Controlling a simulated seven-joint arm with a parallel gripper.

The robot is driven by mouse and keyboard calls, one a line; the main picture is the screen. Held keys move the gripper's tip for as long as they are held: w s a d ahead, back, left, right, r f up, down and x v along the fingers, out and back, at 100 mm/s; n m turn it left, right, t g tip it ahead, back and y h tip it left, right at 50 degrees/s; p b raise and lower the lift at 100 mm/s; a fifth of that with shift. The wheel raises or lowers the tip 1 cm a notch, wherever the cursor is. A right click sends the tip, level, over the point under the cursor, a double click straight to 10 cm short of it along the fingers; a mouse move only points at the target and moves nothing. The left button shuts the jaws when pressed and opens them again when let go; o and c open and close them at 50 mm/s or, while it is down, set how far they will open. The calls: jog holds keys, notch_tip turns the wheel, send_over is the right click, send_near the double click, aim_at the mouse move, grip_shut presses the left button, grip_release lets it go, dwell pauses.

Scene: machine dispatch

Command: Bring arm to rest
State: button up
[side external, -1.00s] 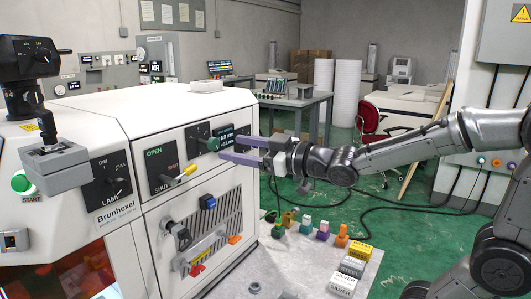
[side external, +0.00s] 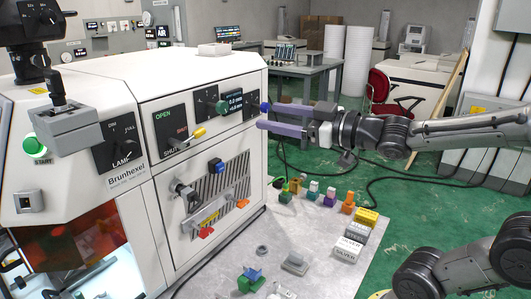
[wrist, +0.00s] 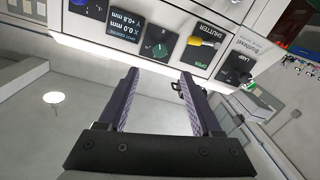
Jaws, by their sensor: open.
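My gripper (side external: 262,116) is open, with its two purple fingers apart and nothing between them. In the side external view it is level with the right end of the machine's front panel, pointing left. The white machine (side external: 205,70) fills the left of that view. The wrist view shows my gripper (wrist: 160,82) below the panel with a green knob (wrist: 160,50), a small display (wrist: 126,25) and a yellow-tipped shutter lever (wrist: 202,41). I cannot tell whether a fingertip touches the panel or a knob.
A grey table (side external: 325,272) in front of the machine holds several small coloured blocks, a yellow box (side external: 367,218) and silver boxes (side external: 346,249). A red chair (side external: 382,92) and a workbench (side external: 309,69) stand behind. Green floor (side external: 425,200) is open at the right.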

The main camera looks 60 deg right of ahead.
jog(key=shift+a, duration=0.1)
jog(key=s+a+f+m+g+h, duration=0.1)
jog(key=s+f+m+g, duration=0.2)
jog(key=s+f+g, duration=0.9)
jog(key=s+f, duration=0.3)
jog(key=s, duration=0.1)
jog(key=shift+s+a+f+m, duration=0.3)
jog(key=shift+f, duration=0.1)
